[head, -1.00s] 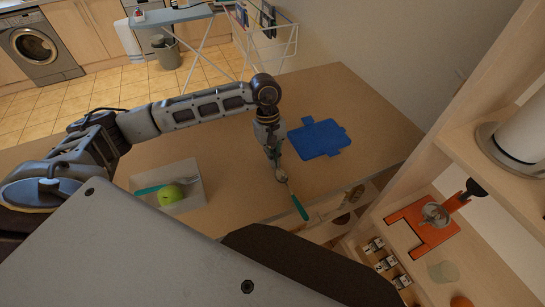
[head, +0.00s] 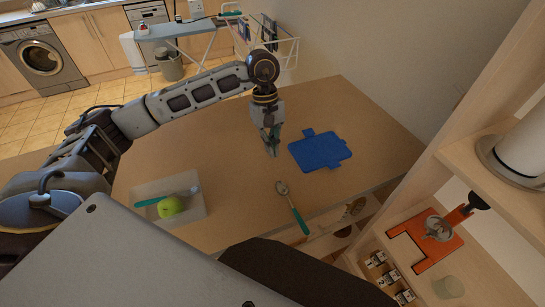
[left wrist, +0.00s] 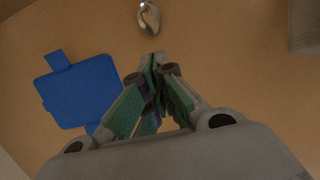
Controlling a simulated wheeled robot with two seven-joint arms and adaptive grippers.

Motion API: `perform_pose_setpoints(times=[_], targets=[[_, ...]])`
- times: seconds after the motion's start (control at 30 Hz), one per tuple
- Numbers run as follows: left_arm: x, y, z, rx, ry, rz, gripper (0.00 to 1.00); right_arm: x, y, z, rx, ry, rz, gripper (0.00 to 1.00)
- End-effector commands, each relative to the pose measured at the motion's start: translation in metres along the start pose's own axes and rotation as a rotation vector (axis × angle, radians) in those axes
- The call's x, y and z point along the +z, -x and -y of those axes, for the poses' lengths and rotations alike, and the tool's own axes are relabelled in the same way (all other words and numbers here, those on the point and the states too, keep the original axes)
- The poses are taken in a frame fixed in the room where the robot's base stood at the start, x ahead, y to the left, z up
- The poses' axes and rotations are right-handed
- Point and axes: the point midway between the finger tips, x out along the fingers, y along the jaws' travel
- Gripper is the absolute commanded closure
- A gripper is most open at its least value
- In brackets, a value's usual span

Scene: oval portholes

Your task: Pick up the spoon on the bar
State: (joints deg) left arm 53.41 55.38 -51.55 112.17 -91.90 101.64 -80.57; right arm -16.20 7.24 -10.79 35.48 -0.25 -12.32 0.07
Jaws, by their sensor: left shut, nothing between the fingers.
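The spoon (head: 292,206) lies on the wooden bar (head: 225,170), its metal bowl toward the back and its teal handle reaching to the bar's front edge. In the left wrist view the spoon's bowl (left wrist: 149,18) shows at the top, beyond my fingertips, and the handle is out of frame. My left gripper (head: 271,150) is shut and empty, above the bar behind the spoon and apart from it. Its closed green-padded fingers show in the left wrist view (left wrist: 153,62). My right gripper is not in view.
A blue mat (head: 320,150) lies right of my left gripper. A pale tray (head: 190,212) with a green apple (head: 171,206) and another teal-handled utensil (head: 152,201) is at left. A wooden shelf unit (head: 455,155) stands at right. The bar between tray and spoon is clear.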

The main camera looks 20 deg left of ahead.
Motion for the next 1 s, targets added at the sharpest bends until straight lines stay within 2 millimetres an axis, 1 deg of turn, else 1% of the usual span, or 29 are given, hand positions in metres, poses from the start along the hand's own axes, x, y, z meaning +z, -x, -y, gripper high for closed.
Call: perform_pose_setpoints(times=[0.1,0.23,0.4,0.63,0.67,0.77,1.0], targets=[[0.0,0.015,-0.001,0.002,0.0,-0.001,1.0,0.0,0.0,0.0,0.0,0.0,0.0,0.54],[0.0,0.024,0.0,0.001,0.0,0.0,1.0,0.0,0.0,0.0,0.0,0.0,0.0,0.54],[0.0,0.029,0.0,0.001,-0.001,0.0,1.0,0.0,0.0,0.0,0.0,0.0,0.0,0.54],[0.0,0.029,0.0,0.0,-0.001,0.0,1.0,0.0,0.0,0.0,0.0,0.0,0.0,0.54],[0.0,0.029,0.0,0.0,-0.001,0.0,0.97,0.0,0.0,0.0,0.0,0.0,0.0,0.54],[0.0,0.029,0.0,-0.001,0.0,0.001,0.85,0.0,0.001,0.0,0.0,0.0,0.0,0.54],[0.003,0.03,0.002,-0.011,0.003,0.01,0.84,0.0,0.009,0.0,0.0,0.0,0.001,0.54]])
